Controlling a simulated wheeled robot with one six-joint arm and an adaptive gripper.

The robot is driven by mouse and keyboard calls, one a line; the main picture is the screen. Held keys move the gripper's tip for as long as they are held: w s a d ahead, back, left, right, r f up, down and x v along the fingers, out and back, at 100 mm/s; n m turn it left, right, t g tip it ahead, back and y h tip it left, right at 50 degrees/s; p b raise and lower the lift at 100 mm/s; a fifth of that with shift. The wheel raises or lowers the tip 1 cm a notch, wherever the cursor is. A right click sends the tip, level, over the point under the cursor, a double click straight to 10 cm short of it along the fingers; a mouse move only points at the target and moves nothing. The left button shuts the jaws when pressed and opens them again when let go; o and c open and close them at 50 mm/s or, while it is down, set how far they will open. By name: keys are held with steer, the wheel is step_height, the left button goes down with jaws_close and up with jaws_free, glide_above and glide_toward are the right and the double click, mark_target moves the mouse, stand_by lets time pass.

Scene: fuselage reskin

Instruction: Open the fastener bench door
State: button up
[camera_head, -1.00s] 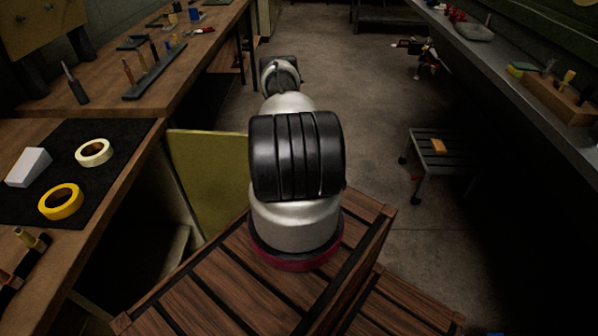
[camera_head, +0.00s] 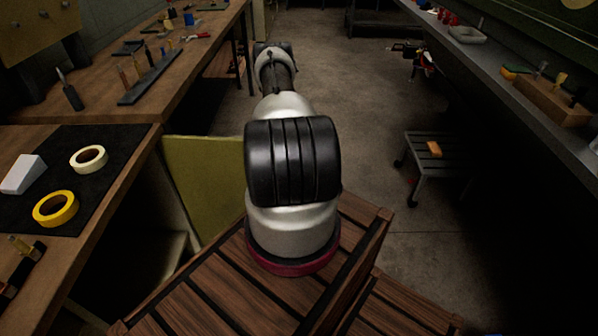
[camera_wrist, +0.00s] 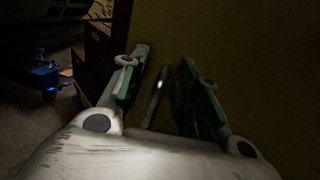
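The bench door, an olive-yellow panel (camera_head: 203,185), stands out from the left bench at an angle in the head view. A dark space with a pale inner surface (camera_head: 165,250) shows beside it. In the wrist view the door face (camera_wrist: 250,50) fills the right side. A thin bar-like handle (camera_wrist: 155,97) shows between the fingers of my gripper (camera_wrist: 165,75). The green-padded fingers are apart, with a gap around the bar. I cannot tell whether either finger touches it. In the head view my arm hides the gripper.
The left bench holds a black mat (camera_head: 110,150) with a yellow tape roll (camera_head: 56,209), a cream tape roll (camera_head: 89,159) and a white block (camera_head: 23,174). A low stool (camera_head: 440,150) stands at the right. The floor aisle (camera_head: 340,90) ahead is clear.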

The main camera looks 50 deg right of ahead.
step_height(320, 180, up, 6)
steer(key=shift+f, duration=0.25)
